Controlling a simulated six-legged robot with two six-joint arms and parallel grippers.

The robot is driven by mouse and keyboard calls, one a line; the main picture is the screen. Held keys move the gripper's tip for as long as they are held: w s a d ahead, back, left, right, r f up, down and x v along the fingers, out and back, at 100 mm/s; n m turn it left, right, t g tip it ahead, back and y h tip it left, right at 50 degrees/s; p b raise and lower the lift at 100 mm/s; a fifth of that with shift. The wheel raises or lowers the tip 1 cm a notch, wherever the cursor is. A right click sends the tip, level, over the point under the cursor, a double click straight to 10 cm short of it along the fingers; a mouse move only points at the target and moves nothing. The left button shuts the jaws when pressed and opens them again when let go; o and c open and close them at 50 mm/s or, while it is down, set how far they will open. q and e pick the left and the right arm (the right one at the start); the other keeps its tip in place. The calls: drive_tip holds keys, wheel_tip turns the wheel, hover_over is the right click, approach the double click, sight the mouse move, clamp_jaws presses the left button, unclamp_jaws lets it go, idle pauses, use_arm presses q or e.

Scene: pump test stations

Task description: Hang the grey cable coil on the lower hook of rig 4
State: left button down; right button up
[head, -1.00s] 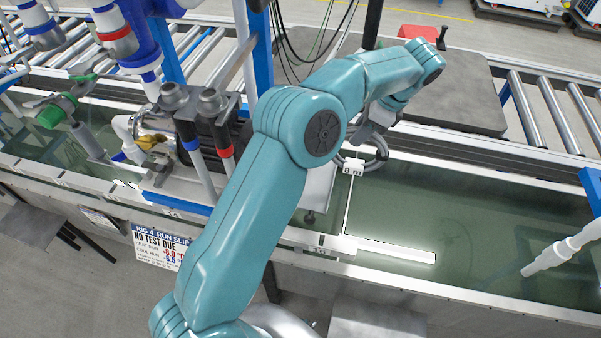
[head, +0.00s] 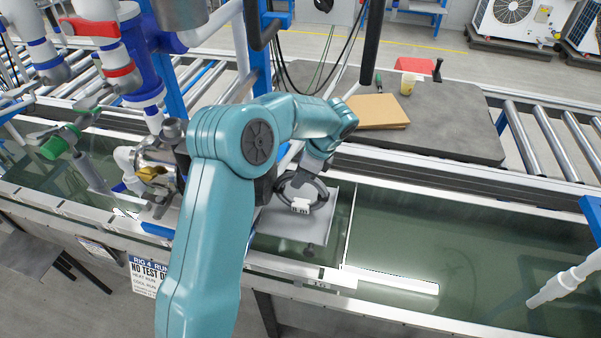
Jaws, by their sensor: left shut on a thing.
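The grey cable coil (head: 323,190) is a dark ring with a white tag at its front, near the middle of the head view. My left gripper (head: 297,180) is shut on the coil and holds it over a light grey plate beside the water tank. My own wrist and fingers cover part of the ring. The rig 4 sign (head: 146,276) hangs on the tank's front at lower left, partly behind my arm. I cannot make out the lower hook. My right gripper is not in view.
The light grey plate (head: 290,224) lies under the coil. Pipes and valves (head: 150,172) crowd the left. Open water (head: 450,230) lies to the right.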

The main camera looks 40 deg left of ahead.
use_arm(q)
drive_tip(key=c, duration=0.8)
unclamp_jaws()
drive_tip(key=shift+f, duration=0.1)
drive_tip(key=shift+c, duration=0.2)
